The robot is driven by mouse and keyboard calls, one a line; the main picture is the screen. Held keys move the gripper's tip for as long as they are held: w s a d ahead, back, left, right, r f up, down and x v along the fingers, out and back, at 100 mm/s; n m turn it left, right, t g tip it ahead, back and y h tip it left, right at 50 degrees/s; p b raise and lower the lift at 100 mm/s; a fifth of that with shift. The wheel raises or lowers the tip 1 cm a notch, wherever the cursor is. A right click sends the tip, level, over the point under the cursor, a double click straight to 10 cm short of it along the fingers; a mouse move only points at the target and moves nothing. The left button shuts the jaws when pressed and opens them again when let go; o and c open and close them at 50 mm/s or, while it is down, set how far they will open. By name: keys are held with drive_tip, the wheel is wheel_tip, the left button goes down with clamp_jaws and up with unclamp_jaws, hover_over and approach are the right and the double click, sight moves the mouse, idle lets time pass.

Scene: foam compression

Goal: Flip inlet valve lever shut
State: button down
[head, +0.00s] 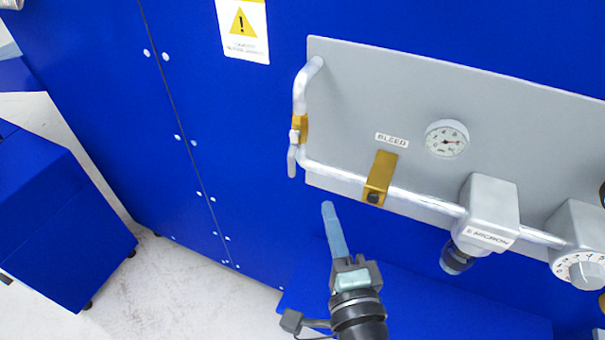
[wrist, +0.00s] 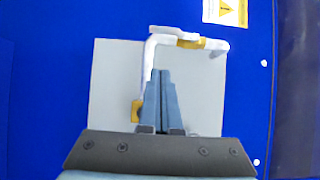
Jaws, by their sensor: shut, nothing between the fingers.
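The valve with a brass body (head: 299,124) sits on the vertical part of the silver pipe at the left end of the grey panel. Its pale lever (head: 292,160) hangs downward, roughly in line with that pipe. In the wrist view the brass valve body (wrist: 214,44) and lever (wrist: 174,32) show at the top, beyond my fingertips. My gripper (head: 328,207) is shut and empty, below and to the right of the lever, apart from it in the head view. In the wrist view my gripper (wrist: 161,73) overlaps the pipe and panel; whether it touches the pipe is unclear.
The grey panel (head: 350,85) carries a gauge (head: 447,139), a brass block (head: 380,178) under a BLEED label, a filter housing (head: 490,205) and a dial regulator (head: 580,250). The blue cabinet wall left of the lever is clear. A blue box (head: 60,210) stands at left.

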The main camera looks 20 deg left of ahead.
sight(291, 164)
drive_tip(key=w+a+p, duration=0.3)
drive_tip(key=w+a, duration=0.2)
drive_tip(key=a, duration=0.2)
drive_tip(key=shift+w, duration=0.4)
drive_tip(key=shift+f, duration=0.1)
drive_tip(key=shift+a+f+m+b, duration=0.15)
drive_tip(key=shift+m+b, duration=0.25)
drive_tip(key=shift+b, duration=0.7)
